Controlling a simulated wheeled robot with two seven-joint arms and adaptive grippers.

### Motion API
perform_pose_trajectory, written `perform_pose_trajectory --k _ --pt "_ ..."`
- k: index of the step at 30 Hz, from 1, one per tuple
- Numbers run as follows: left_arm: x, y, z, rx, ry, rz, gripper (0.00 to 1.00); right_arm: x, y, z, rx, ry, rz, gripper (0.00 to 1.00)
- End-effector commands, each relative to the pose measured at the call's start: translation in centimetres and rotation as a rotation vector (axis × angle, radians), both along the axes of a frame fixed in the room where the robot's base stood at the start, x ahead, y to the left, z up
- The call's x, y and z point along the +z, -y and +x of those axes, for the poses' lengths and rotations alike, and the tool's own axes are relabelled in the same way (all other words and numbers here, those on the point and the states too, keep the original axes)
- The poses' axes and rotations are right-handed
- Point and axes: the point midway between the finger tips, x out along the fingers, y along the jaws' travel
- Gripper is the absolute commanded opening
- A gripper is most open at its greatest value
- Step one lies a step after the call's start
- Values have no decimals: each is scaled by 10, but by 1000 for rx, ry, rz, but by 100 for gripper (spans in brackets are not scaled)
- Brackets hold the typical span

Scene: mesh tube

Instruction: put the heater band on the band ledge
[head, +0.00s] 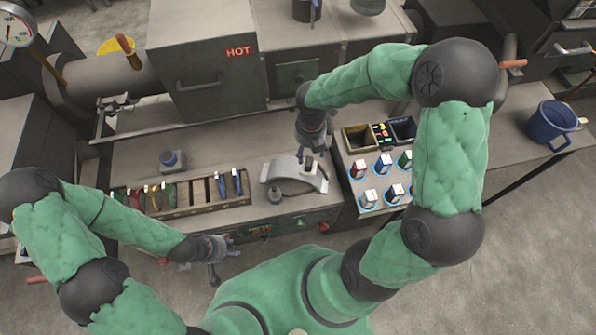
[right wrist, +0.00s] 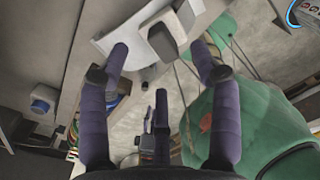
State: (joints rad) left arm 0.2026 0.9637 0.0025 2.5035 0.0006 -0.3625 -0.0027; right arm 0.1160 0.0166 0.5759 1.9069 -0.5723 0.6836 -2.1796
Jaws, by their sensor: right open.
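A pale grey curved metal band, which looks like the heater band (head: 313,178), lies on the bench top with a small box on it. In the right wrist view the band (right wrist: 112,34) and its dark-and-pale box (right wrist: 163,42) are just beyond my fingertips. My right gripper (head: 309,160) is over the band, its fingers spread (right wrist: 160,62) around the line to the box; I cannot tell whether they touch it. My left gripper (head: 230,257) is in front of the bench edge, fingers spread and empty. I cannot make out which surface is the band ledge.
A slotted wooden rack (head: 205,192) with coloured tools lies left of the band. A blue-topped knob (head: 172,159) is behind it. Right stand several small boxes on blue rings and an open bin (head: 358,138). A HOT-marked housing (head: 205,75) rises behind. A blue mug (head: 550,122) is far right.

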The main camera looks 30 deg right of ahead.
Motion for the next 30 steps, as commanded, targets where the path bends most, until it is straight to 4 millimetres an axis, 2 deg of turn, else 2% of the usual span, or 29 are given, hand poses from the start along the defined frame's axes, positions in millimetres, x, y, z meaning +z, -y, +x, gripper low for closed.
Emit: perform_pose_trajectory --k 3,11,19,27,28,30 --pt "-3 0 0 0 0 0 40 -13 0 0 -2 -2 1 63" --pt "-5 0 0 0 0 0 40 -27 -2 -1 -2 -2 1 63" --pt "-13 0 0 0 0 0 40 -64 -7 -3 -3 -2 1 63" --pt "-13 0 0 0 0 0 40 -68 -6 -2 -3 1 2 63" --pt "-13 0 0 0 0 0 40 -68 -7 -2 -3 1 2 61" --pt "-13 0 0 0 0 0 40 -68 -7 -2 -3 1 2 41"
